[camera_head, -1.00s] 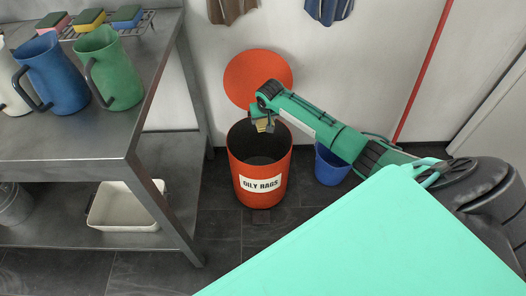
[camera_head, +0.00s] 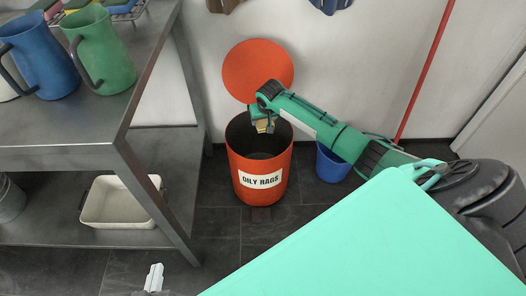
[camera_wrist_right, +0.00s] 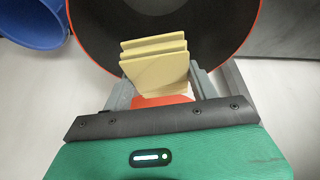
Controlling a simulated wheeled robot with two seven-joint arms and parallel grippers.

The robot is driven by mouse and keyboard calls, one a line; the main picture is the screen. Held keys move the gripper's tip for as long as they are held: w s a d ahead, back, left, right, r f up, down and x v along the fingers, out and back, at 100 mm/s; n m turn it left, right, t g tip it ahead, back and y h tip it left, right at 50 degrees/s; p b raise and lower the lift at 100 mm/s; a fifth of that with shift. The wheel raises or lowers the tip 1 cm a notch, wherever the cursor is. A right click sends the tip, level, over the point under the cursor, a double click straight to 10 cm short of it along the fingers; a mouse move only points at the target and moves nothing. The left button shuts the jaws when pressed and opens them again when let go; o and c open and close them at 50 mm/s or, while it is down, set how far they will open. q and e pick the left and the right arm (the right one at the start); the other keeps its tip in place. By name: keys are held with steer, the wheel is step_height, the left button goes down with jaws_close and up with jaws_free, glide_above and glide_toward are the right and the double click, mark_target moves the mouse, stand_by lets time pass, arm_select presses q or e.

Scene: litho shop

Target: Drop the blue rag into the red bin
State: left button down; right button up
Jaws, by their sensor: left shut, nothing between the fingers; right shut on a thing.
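The red bin (camera_head: 240,150), labelled OILY RAGS, stands open on the floor, its round red lid (camera_head: 258,70) raised behind it. My right gripper (camera_head: 264,125) is above its mouth, shut on a tan layered thing (camera_wrist_right: 155,62). In the right wrist view this thing is over the bin's dark inside (camera_wrist_right: 225,25), with a red-orange patch at its base between the fingers. No blue shows on it. A blue cloth (camera_head: 330,5) hangs on the wall, cut off by the top edge.
A blue bucket (camera_head: 331,165) stands right of the bin and shows in the right wrist view (camera_wrist_right: 35,18). A metal table (camera_head: 125,112) at left holds jugs and sponges, with a white tub (camera_head: 120,203) on its lower shelf. A red pole (camera_head: 425,70) leans on the wall.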

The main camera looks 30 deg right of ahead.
arm_select(q)
steer(key=shift+d+r+t, duration=0.1)
steer(key=shift+d+t, duration=0.15)
steer(key=shift+t, duration=0.05)
arm_select(e)
steer(key=shift+f, duration=0.1)
steer(key=o, duration=1)
steer(key=shift+o, duration=0.2)
steer(key=shift+s+r, duration=0.1)
steer(key=shift+r, duration=0.15)
arm_select(q)
steer(key=s+a+g+y+p, duration=0.2)
steer(key=a+g+y+p, duration=0.1)
steer(key=a+g, duration=0.2)
steer(key=shift+a+f+p, duration=0.35)
steer(key=shift+a+p, duration=0.05)
steer(key=shift+a, duration=0.6)
arm_select(e)
steer(key=v, duration=1.3)
